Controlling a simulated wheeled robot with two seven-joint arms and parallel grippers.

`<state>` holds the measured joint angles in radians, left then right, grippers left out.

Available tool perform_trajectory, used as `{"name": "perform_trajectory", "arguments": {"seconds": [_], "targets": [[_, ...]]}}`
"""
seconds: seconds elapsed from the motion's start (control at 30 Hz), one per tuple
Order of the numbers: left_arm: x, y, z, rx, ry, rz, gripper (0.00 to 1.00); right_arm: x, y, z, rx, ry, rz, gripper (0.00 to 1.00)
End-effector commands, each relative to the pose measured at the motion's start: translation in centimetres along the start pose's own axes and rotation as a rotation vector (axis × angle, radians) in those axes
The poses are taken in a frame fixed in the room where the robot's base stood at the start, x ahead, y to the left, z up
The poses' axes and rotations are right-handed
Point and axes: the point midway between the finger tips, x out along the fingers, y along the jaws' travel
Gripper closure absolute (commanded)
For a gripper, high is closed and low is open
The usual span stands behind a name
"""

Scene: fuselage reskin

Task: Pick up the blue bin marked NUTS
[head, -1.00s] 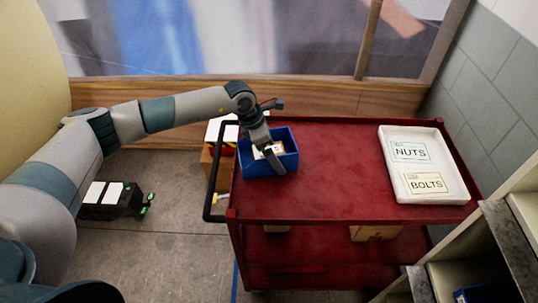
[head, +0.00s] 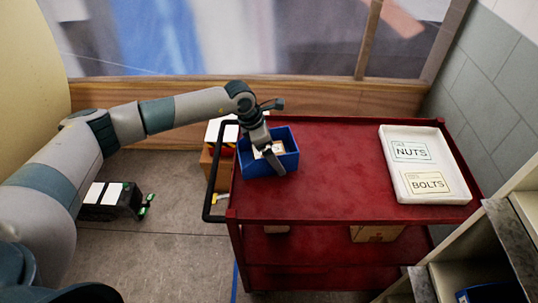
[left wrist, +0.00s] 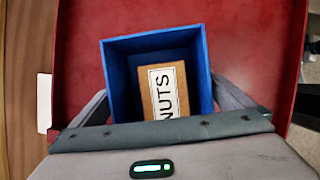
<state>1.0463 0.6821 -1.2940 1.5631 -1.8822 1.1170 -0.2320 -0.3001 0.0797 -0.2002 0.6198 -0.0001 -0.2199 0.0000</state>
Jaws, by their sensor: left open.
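The blue bin (head: 257,169) stands upright on the left end of the red cart's top, close to the handle. In the left wrist view the bin (left wrist: 118,82) is open at the top and holds a brown box (left wrist: 148,103) with a white label reading NUTS. My left gripper (head: 271,157) is over the bin, one finger showing in front of its inside and near wall. In the left wrist view its open fingers (left wrist: 165,98) lie on either side of the bin; I cannot tell whether they touch it. My right gripper is not in view.
The red cart (head: 330,180) has a black handle (head: 212,185) at its left end. A white tray (head: 397,180) with NUTS and BOLTS labels lies at the cart's right end. The cart top between is clear. Shelving (head: 512,240) stands at the right.

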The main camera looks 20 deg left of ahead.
Motion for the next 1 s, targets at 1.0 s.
{"name": "perform_trajectory", "arguments": {"seconds": [1.0], "targets": [[-2.1, 0.1, 1.0, 0.001, -0.004, 0.003, 0.36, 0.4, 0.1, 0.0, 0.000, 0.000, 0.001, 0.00]]}}
